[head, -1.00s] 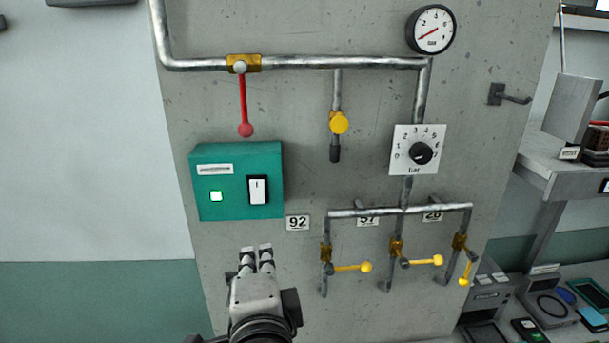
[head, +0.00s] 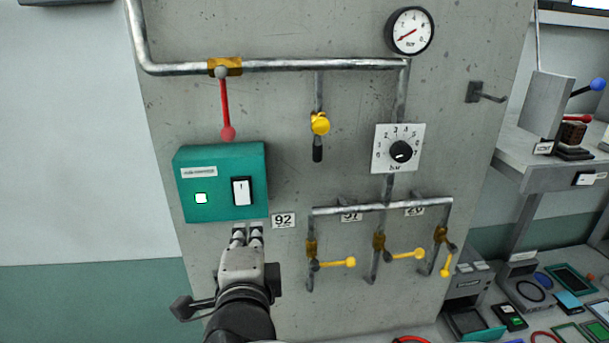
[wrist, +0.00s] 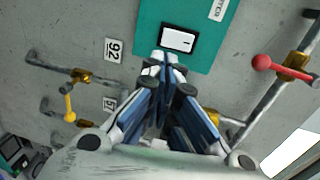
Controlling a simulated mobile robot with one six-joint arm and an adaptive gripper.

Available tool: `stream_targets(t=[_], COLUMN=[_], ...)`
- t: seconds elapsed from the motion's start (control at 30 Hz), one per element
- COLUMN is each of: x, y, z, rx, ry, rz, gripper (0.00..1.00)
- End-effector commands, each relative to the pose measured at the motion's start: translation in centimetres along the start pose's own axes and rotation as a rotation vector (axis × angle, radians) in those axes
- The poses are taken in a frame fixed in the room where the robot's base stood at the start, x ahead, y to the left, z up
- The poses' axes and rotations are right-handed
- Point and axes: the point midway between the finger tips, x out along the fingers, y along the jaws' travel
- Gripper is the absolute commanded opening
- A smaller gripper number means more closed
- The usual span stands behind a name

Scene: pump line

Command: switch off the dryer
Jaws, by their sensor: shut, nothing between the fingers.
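A teal control box (head: 221,183) is mounted on the grey wall panel. It has a white label strip that I cannot read in the head view, a small square lamp (head: 201,198) that looks bright and whitish, and a white rocker switch (head: 241,191) in a black frame. My gripper (head: 247,235) is shut and empty, its fingertips just below the box's lower edge under the switch. In the wrist view the fingertips (wrist: 165,60) appear close to the switch (wrist: 178,40); contact cannot be told. The lamp is not visible there.
A red lever (head: 226,108) hangs above the box from a horizontal pipe. A tag "92" (head: 283,220) is right of the fingertips. Further right are yellow-handled valves (head: 338,262), a bar dial (head: 401,151) and a gauge (head: 410,31). Left of the panel is bare wall.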

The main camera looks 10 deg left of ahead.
Motion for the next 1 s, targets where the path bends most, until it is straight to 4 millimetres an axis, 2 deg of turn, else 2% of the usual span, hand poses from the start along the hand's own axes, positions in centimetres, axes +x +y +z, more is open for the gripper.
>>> stream_targets(t=[0.03,0.2,0.4,0.6,1.0], x=[1.3,4.8,7.7,8.9,9.0], y=[0.0,0.0,-0.1,0.0,0.1], z=[-0.1,-0.1,0.0,0.0,0.0], rx=[-0.002,-0.002,0.000,0.000,0.001], ry=[0.005,0.004,0.001,-0.001,-0.001], rz=[0.003,0.003,0.002,0.001,-0.004], gripper=[0.00,0.00,0.00,0.00,0.00])
